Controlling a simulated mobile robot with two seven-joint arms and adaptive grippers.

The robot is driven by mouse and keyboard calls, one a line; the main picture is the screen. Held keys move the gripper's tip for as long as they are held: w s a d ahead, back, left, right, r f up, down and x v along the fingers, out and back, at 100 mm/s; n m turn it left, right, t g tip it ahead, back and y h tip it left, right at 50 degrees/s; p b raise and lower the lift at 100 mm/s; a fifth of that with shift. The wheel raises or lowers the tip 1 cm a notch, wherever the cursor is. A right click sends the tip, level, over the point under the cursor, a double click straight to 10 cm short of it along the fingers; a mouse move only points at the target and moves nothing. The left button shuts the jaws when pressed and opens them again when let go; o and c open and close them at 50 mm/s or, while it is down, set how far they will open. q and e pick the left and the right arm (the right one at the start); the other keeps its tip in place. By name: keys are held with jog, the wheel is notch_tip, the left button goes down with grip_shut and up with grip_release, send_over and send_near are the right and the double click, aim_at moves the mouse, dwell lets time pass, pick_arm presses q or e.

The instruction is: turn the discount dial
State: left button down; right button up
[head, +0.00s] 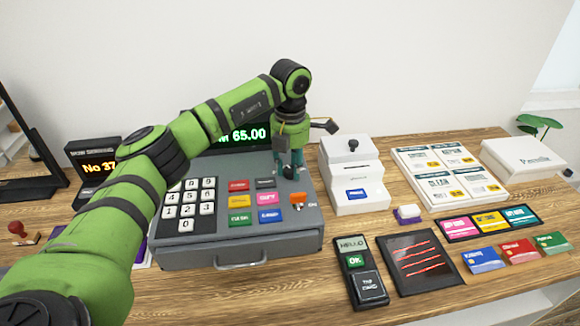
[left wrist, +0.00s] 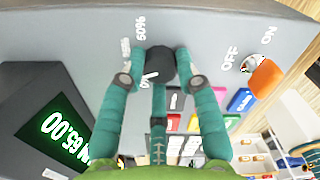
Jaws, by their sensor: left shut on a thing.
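The grey cash register (head: 310,225) stands on the wooden counter, with its panel facing up. The black discount dial (left wrist: 160,62) is on that panel, with white percent marks such as 50% around it. Some marks are partly hidden, and I cannot tell which one the dial points to. My left gripper (head: 291,167) reaches down from above the panel. In the left wrist view its teal fingers close around the dial from both sides. The right gripper is not in view.
An orange ON/OFF switch (head: 298,200) sits close to the dial, with coloured keys (head: 240,218) and number keys (head: 188,198) to the left. The green display (head: 243,136) reads 65.00 behind. A white printer (head: 352,180) stands close on the right.

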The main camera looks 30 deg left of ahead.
pick_arm(q)
jog(key=shift+f+m, duration=0.1)
jog(key=shift+m, duration=0.3)
